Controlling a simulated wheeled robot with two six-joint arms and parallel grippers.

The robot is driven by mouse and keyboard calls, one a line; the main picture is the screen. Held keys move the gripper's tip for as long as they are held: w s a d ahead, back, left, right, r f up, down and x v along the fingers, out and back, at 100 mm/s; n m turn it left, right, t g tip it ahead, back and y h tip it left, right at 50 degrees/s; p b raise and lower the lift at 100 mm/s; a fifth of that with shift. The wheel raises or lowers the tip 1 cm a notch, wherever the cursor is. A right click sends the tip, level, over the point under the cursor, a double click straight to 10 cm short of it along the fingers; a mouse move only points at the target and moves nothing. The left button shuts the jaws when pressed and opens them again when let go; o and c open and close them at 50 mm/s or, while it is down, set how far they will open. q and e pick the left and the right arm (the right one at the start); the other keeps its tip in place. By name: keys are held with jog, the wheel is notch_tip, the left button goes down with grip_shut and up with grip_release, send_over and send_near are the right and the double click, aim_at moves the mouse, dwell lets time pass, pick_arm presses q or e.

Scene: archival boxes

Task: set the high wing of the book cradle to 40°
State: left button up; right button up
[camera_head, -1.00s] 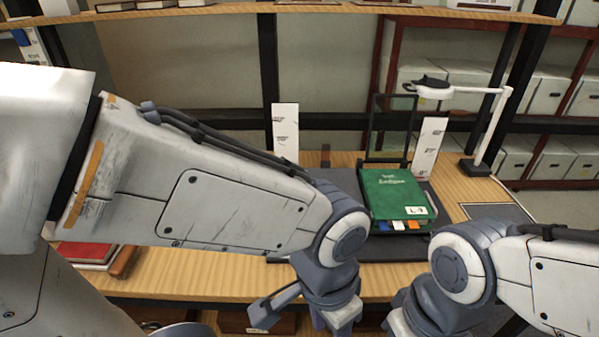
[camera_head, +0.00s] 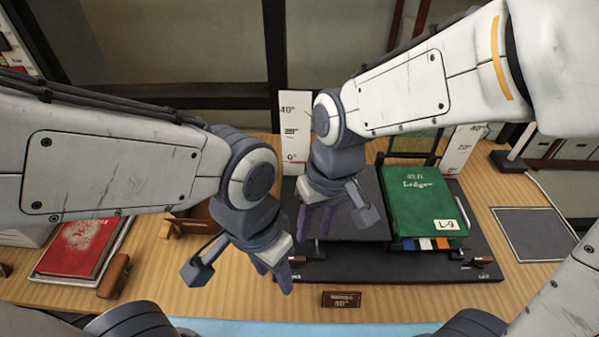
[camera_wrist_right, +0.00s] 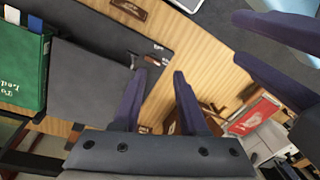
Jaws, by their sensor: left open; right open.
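The dark book cradle (camera_head: 400,262) stands on the wooden table. Its left wing (camera_head: 360,222) is bare and looks nearly flat; its right wing lies under a green ledger (camera_head: 423,205). I cannot read either wing's angle. White angle scales stand behind the left wing (camera_head: 296,130) and right wing (camera_head: 461,150). Small brown-handled fittings sit at the front left (camera_head: 297,259) and front right (camera_head: 482,260). My right gripper (camera_head: 318,220) is open and empty above the left wing's left part. My left gripper (camera_head: 272,278) is open and empty, lower, by the cradle's front-left corner.
A small brown sign reading 40° (camera_head: 341,299) stands before the cradle. A red book (camera_head: 80,247) lies at the left, with a wooden stand (camera_head: 190,221) nearer the cradle. A dark mat (camera_head: 533,233) lies at the right. My two grippers are close together.

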jog(key=w+d+f+m+p, duration=0.2)
jog(key=w+m+p, duration=0.3)
jog(key=w, duration=1.3)
pick_arm(q)
notch_tip(320, 180, up, 8)
jog(key=p, duration=0.1)
jog(key=shift+f, duration=0.15)
pick_arm(e)
jog(key=shift+y, duration=0.4)
jog(key=f, duration=0.3)
jog(key=a+f, duration=0.1)
jog(key=f, duration=0.2)
jog(key=a+f, duration=0.1)
jog(key=f, duration=0.2)
jog(key=shift+w+a+f, duration=0.1)
jog(key=shift+a+f, duration=0.15)
jog(key=shift+f, duration=0.15)
grip_shut()
